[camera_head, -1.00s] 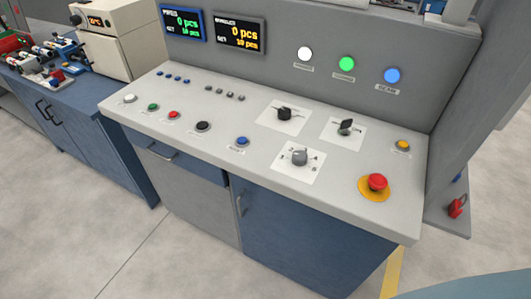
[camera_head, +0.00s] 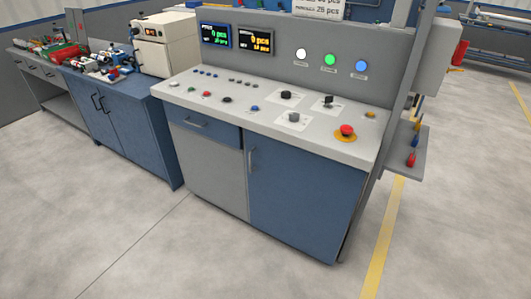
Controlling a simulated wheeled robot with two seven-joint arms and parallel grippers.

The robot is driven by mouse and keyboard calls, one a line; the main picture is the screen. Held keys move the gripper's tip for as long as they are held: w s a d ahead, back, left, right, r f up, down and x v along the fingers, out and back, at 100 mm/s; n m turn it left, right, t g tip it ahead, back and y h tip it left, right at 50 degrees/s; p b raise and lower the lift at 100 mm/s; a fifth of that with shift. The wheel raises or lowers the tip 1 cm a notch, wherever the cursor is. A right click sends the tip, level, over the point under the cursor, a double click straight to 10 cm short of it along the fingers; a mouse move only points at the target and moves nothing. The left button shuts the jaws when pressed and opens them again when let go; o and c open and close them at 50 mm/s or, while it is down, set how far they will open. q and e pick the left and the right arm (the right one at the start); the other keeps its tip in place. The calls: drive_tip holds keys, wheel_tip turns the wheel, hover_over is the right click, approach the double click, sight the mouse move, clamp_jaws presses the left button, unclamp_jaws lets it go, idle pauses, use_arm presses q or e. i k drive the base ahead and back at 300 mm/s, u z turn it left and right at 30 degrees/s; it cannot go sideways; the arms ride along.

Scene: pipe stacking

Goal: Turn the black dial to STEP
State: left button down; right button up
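A black dial (camera_head: 286,95) sits on a white square plate at the back of the sloped control panel (camera_head: 215,98). A second black selector (camera_head: 328,101) sits on its own white plate to its right. A grey dial (camera_head: 294,117) is on a plate in front of them. The dial labels are too small to read, so I cannot tell which position any dial points to or which one carries STEP. Neither of my grippers is in view, and nothing touches the dials.
A red mushroom button (camera_head: 346,131) sits at the panel's front right. Several small buttons line its left. Two displays (camera_head: 235,38) and white, green and blue lamps stand on the back wall. A blue workbench (camera_head: 115,110) adjoins at left. Open floor lies in front.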

sight(284, 94)
drive_tip(key=u, duration=0.7)
drive_tip(key=i, duration=0.9)
drive_tip(key=u, duration=0.45)
